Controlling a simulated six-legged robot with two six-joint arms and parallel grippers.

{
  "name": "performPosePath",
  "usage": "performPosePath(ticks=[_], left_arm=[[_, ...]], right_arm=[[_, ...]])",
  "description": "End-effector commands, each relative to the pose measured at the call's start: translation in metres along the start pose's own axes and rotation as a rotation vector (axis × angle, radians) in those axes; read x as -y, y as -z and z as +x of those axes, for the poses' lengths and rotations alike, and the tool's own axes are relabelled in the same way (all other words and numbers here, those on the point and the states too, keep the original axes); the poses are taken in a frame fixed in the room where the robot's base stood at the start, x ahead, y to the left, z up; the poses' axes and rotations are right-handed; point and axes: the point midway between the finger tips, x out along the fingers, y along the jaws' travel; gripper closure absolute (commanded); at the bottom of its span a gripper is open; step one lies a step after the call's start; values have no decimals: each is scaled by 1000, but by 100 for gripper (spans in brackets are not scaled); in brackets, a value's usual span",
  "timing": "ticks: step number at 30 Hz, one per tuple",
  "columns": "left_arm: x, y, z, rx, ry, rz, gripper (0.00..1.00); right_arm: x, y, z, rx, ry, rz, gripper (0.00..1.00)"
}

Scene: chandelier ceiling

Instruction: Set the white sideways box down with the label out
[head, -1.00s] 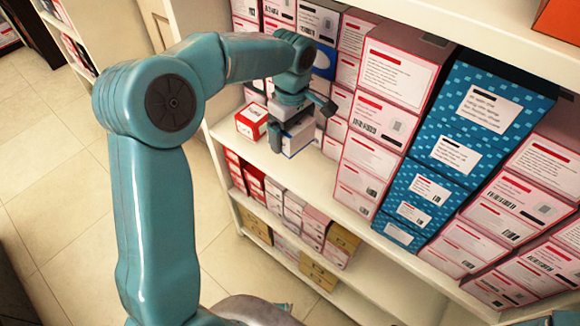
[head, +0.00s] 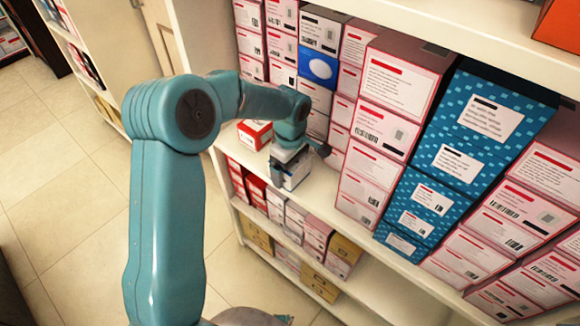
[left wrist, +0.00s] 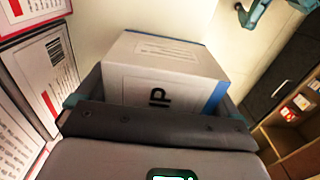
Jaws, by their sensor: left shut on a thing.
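A white box with blue edging (head: 297,178) is held in my left gripper (head: 291,163) at the front of the middle shelf (head: 324,184). In the left wrist view the white box (left wrist: 165,75) sits between the gripper's fingers (left wrist: 150,108), with dark lettering on one face partly hidden by the gripper. The gripper is shut on it. In the head view the arm and gripper cover much of the box, and I cannot tell whether it touches the shelf. My right gripper is out of view.
A small red and white box (head: 255,134) lies on the shelf just left of the gripper. Stacks of pink-white boxes (head: 393,86) and blue patterned boxes (head: 468,150) fill the shelf to the right. A blue box with a white oval (head: 318,68) stands behind. Lower shelves hold more boxes.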

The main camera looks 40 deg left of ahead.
Motion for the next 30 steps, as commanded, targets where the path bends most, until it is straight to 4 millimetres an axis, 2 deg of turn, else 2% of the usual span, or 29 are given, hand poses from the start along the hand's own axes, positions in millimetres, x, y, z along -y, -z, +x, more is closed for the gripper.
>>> performPosePath(ticks=[3,4,10,14,17,24,30], left_arm=[[0,0,5,0,0,0,44],[0,0,3,0,0,0,0],[0,0,2,0,0,0,0],[0,0,-6,-1,-2,0,0],[-1,0,-24,-1,-5,0,0],[-1,0,-82,0,-5,0,0],[0,0,-112,-1,-2,0,0]], right_arm=[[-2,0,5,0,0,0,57],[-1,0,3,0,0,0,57],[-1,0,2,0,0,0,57],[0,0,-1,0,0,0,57],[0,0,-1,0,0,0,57],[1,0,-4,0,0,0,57],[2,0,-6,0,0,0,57]])
